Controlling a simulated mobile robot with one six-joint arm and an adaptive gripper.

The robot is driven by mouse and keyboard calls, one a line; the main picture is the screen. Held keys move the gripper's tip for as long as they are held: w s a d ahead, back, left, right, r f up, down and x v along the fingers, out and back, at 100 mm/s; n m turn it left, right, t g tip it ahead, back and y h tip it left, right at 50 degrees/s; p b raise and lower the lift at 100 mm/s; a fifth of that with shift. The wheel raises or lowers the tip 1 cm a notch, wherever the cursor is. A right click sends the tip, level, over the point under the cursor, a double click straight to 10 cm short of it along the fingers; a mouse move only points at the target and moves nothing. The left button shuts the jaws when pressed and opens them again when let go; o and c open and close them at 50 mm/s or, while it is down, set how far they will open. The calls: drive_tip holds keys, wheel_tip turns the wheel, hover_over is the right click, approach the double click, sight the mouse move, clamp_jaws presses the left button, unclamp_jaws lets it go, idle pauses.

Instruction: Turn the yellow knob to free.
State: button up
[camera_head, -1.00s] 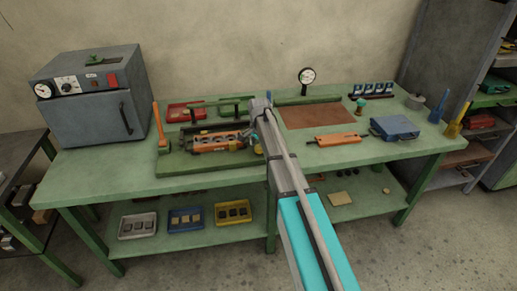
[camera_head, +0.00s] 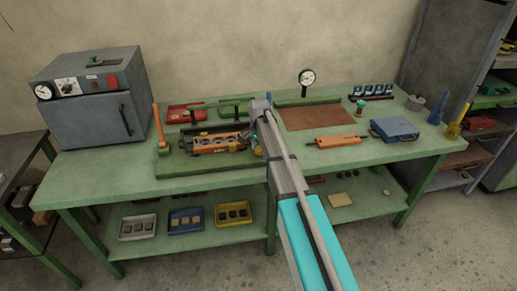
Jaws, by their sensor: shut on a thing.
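The sheet rolls (camera_head: 212,147), an orange frame with grey round parts and a dark bar behind, lie on the green base of a bench fixture (camera_head: 190,168). A small yellow part, seemingly the yellow knob (camera_head: 257,151), shows at their right end beside my arm. My gripper (camera_head: 255,144) is at that end, low beside the arm and mostly hidden by it. It is shut on what seems to be the knob; the fingers and the knob's exact angle are too small to read.
An upright orange lever (camera_head: 158,122) stands left of the rolls. A grey oven (camera_head: 92,97) is at the bench's left. A brown mat (camera_head: 318,116), an orange tool (camera_head: 338,140) and a blue case (camera_head: 394,129) lie to the right. The bench front (camera_head: 210,184) is clear.

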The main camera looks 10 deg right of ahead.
drive_tip(key=n, duration=1.3)
drive_tip(key=shift+d, duration=0.1)
drive_tip(key=n, duration=0.4)
drive_tip(key=shift+n, duration=0.3)
idle(0.3)
drive_tip(key=o, duration=1.1)
drive_tip(key=shift+o, duration=0.2)
